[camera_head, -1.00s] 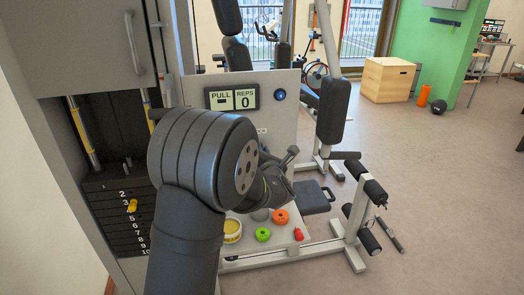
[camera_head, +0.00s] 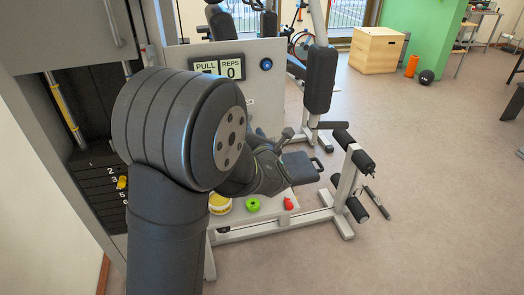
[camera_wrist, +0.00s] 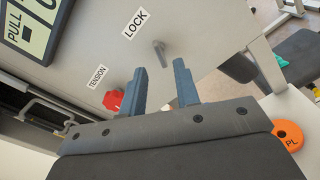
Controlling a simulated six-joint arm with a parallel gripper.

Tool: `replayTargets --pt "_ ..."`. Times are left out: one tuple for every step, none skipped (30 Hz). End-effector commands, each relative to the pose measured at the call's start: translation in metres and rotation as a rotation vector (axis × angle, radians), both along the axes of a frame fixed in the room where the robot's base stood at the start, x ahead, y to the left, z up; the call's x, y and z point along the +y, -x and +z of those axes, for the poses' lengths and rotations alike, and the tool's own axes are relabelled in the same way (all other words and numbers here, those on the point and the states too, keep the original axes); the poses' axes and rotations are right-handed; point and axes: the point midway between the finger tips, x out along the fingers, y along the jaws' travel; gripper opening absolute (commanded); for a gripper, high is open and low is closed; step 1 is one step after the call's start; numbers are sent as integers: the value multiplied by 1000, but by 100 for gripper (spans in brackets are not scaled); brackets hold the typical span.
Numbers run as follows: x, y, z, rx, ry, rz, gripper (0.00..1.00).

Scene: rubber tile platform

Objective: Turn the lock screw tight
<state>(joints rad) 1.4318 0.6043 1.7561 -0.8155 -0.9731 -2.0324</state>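In the wrist view the lock screw shows as a small grey lever (camera_wrist: 159,52) on the pale panel, just below the LOCK label (camera_wrist: 135,23). My gripper (camera_wrist: 159,67) is open and empty. Its two dark blue-grey fingers point toward the panel, and in the picture the lever lies just beyond the fingertips, roughly centred on the gap. No contact shows, and the depth between them is hard to judge. In the head view my own arm hides the fingertips and I cannot make out the lock screw.
A red knob (camera_wrist: 113,101) by the TENSION label sits close to the left finger. The PULL/REPS display (camera_head: 218,67) is on the same panel. An orange disc (camera_wrist: 288,136) lies at right. A yellow tub (camera_head: 219,204), green disc (camera_head: 253,204) and red item (camera_head: 288,203) stand below.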

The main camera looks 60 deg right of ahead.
Motion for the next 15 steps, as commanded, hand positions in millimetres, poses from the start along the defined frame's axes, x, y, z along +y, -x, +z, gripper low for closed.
replayTargets --pt "9 11 0 0 0 -4 29" --pt "14 17 1 0 0 -4 29" --pt "22 23 1 -1 -1 -4 29" --pt "27 29 0 0 0 -4 29" --pt "32 34 0 0 0 -4 29" --pt "39 40 1 0 0 -4 29" --pt "43 45 0 0 0 -4 29" --pt "48 50 0 1 -1 -3 29" --pt "54 55 1 0 0 -3 29" --pt "57 59 0 0 0 -4 29" --pt "61 62 0 0 -1 -3 29" --pt "65 67 0 1 1 -2 29" --pt "68 69 0 0 1 -3 29" --pt "70 72 0 0 0 -3 29" --pt "73 74 0 0 0 -1 29"
